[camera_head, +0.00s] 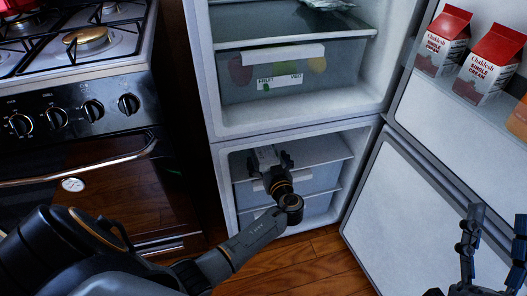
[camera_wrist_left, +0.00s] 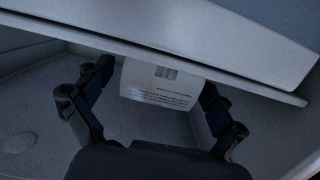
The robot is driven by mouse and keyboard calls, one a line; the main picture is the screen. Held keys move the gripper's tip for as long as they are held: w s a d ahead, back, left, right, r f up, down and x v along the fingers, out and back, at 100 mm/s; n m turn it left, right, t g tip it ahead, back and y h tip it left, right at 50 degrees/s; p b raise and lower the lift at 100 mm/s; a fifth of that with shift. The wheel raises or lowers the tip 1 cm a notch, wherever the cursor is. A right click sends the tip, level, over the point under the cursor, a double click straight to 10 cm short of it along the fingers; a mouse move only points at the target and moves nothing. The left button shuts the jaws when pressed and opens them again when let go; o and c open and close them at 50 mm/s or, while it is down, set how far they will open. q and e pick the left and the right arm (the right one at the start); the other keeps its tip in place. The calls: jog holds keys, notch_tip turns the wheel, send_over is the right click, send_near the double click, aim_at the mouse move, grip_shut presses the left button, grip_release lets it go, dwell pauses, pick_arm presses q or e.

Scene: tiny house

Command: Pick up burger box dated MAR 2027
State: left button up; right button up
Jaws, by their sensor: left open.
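A white box (camera_wrist_left: 160,84) with a barcode and small print stands in the lower fridge compartment, between the fingertips of my left gripper (camera_wrist_left: 157,78). No date can be read on it, and the print is too small to make out. In the head view the box (camera_head: 266,155) shows as a pale shape just beyond my left gripper (camera_head: 271,163), which reaches into the compartment. The left fingers are open, one on each side of the box, with a small gap visible. My right gripper (camera_head: 498,217) is open and empty at the lower right.
The lower compartment has a shelf edge (camera_wrist_left: 200,66) close above the box and drawers (camera_head: 316,180) below. The open lower door (camera_head: 415,215) stands to the right. Red-topped cartons (camera_head: 490,66) sit in the upper door. An oven (camera_head: 100,170) stands left of the fridge.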

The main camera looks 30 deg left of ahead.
aim_at(265, 152)
pick_arm(q)
jog(key=x, duration=0.3)
jog(key=shift+w+a, duration=0.1)
jog(key=shift+w, duration=0.1)
jog(key=c, duration=1.4)
pick_arm(e)
jog(key=shift+s+d+r+t+y, duration=0.1)
jog(key=shift+s+r+t+y, duration=0.2)
jog(key=shift+s+r+t, duration=0.75)
pick_arm(q)
jog(key=shift+r, duration=0.1)
pick_arm(e)
jog(key=shift+w, duration=0.15)
